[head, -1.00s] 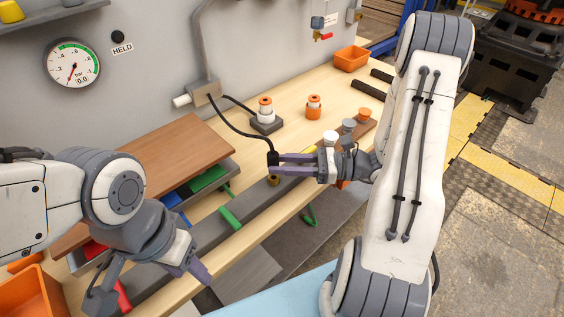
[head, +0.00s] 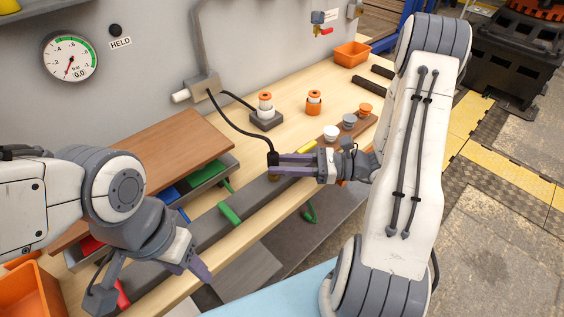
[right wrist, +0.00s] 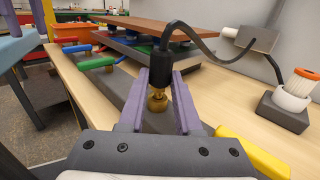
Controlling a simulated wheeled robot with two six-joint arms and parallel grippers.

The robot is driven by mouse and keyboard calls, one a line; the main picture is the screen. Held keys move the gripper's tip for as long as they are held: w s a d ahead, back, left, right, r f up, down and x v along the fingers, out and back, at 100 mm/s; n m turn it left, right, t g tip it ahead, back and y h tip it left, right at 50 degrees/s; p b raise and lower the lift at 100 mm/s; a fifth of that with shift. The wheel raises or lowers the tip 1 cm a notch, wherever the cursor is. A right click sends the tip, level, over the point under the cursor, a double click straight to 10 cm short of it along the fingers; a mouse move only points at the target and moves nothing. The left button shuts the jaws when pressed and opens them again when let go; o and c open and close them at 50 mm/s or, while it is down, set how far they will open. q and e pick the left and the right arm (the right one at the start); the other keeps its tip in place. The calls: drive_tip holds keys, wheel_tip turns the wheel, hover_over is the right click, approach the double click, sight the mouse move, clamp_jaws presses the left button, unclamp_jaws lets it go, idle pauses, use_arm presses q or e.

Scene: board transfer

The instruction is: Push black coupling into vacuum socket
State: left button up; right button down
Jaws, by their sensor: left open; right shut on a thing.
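The black coupling (right wrist: 161,61), on the end of a black hose, is gripped upright between the purple fingers of my right gripper (head: 275,164). The coupling also shows in the head view (head: 273,158). The brass vacuum socket (right wrist: 157,101) is directly below the coupling in the right wrist view, between the fingers, above the grey beam. My left gripper (head: 150,282) is open and empty at the lower left, over the near beam and table edge.
The hose runs from a grey wall box (head: 204,89). A brown board (head: 150,165) lies left, with green clamp handles (head: 229,213). White, grey and orange cups (head: 331,133) stand right of the gripper. The gauge (head: 70,59) reads near 0.0, beside a HELD label.

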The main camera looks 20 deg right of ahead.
drive_tip(key=shift+f+b, duration=0.3)
drive_tip(key=shift+f, duration=0.35)
drive_tip(key=c, duration=0.5)
unclamp_jaws()
drive_tip(key=b+v, duration=0.1)
drive_tip(key=v, duration=0.9)
drive_tip(key=shift+s+d, duration=0.15)
drive_tip(key=shift+d, duration=0.05)
